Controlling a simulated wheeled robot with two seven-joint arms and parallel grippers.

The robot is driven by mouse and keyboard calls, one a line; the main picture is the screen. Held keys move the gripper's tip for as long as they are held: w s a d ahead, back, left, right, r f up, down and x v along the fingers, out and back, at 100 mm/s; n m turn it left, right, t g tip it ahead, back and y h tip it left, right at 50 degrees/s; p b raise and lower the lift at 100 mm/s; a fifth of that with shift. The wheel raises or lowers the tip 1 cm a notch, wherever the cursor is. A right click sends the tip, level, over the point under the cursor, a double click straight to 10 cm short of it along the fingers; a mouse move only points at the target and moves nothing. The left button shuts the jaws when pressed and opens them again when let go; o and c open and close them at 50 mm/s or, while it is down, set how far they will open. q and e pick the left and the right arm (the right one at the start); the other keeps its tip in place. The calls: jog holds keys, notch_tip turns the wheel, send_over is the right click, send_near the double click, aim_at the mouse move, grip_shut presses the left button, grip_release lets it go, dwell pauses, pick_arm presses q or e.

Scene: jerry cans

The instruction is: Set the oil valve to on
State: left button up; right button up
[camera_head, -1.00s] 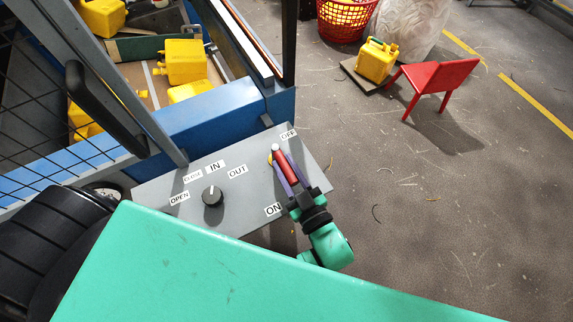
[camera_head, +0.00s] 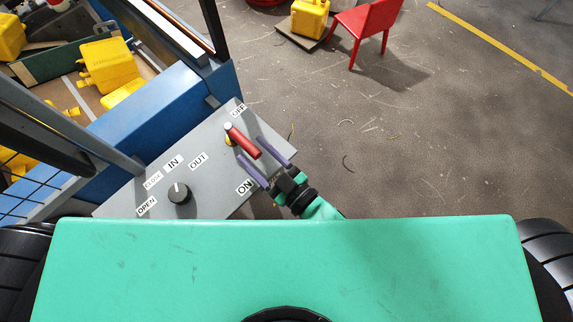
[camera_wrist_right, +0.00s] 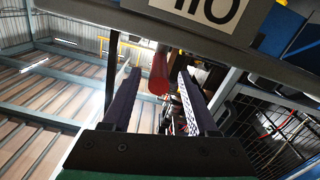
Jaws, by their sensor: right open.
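The oil valve's red handle (camera_head: 244,142) sits on a grey panel (camera_head: 210,182), between the OFF label (camera_head: 238,111) and the ON label (camera_head: 244,187). Its pale-tipped end (camera_head: 228,127) lies nearer OFF, and its red bar slants toward my right gripper (camera_head: 248,147). That gripper is open, its purple fingers standing apart on either side of the bar's near end. In the right wrist view the red handle (camera_wrist_right: 159,76) shows between the two fingertips (camera_wrist_right: 158,73), with gaps on both sides. An upside-down label (camera_wrist_right: 205,10) is above it. My left gripper is not in view.
A black knob (camera_head: 179,193) with OPEN, IN and OUT labels is on the same panel. A blue-framed cart (camera_head: 160,115) holding yellow jerry cans (camera_head: 105,65) stands behind. A red chair (camera_head: 367,30) is at the back. The floor to the right is clear.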

jog(key=b+v, duration=0.1)
jog(key=v, duration=0.9)
jog(key=shift+s+d, duration=0.15)
jog(key=d+f+m+g+h, duration=0.1)
jog(key=d+f+g+h, duration=0.3)
jog(key=f, duration=0.7)
jog(key=d+f+m+t+h, duration=0.1)
jog(key=d+f+h, duration=0.1)
jog(key=d+f, duration=0.6)
jog(key=d+f+m+g+h, duration=0.2)
jog(key=d+f, duration=0.1)
jog(key=f, duration=1)
jog(key=s+d+f+m+g+h, duration=0.4)
jog(key=s+d+f+g, duration=0.3)
jog(key=s+d+f, duration=0.3)
notch_tip(320, 180, down, 4)
jog(key=shift+s+m+h, duration=0.3)
jog(key=shift+s+m, duration=0.1)
jog(key=shift+s, duration=0.8)
